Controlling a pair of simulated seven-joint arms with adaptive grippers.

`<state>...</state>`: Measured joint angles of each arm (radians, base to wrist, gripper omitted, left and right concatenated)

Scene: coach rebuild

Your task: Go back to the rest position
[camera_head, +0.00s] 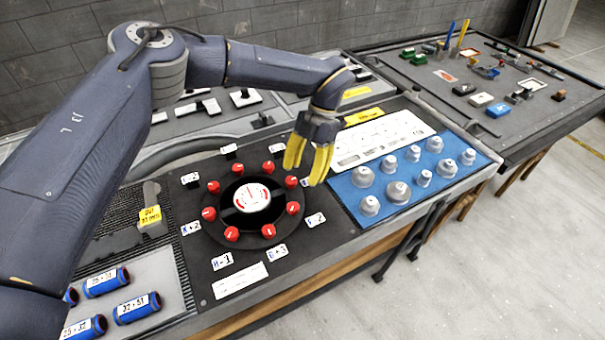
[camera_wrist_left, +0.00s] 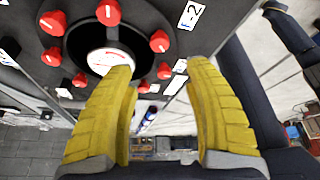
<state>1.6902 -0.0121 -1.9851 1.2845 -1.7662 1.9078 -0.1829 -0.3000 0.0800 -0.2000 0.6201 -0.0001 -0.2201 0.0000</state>
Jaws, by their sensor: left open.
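My left gripper (camera_head: 310,160) has yellow fingers and hangs over the right side of the round black dial plate. In the left wrist view its fingers (camera_wrist_left: 165,95) are spread apart with nothing between them. The dial plate (camera_head: 272,232) carries a ring of red knobs (camera_head: 232,233) around a white gauge (camera_head: 252,197). The gauge also shows in the left wrist view (camera_wrist_left: 108,60), partly behind one finger. I cannot tell how high the fingertips are above the panel. My right gripper is in neither view.
A blue mat (camera_head: 345,193) with several grey knobs lies right of the dial. Blue cylinders (camera_head: 137,308) sit at the lower left, near a yellow tag (camera_head: 150,215). A second table (camera_head: 560,118) with small parts stands at the back right. The floor (camera_head: 480,270) in front is clear.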

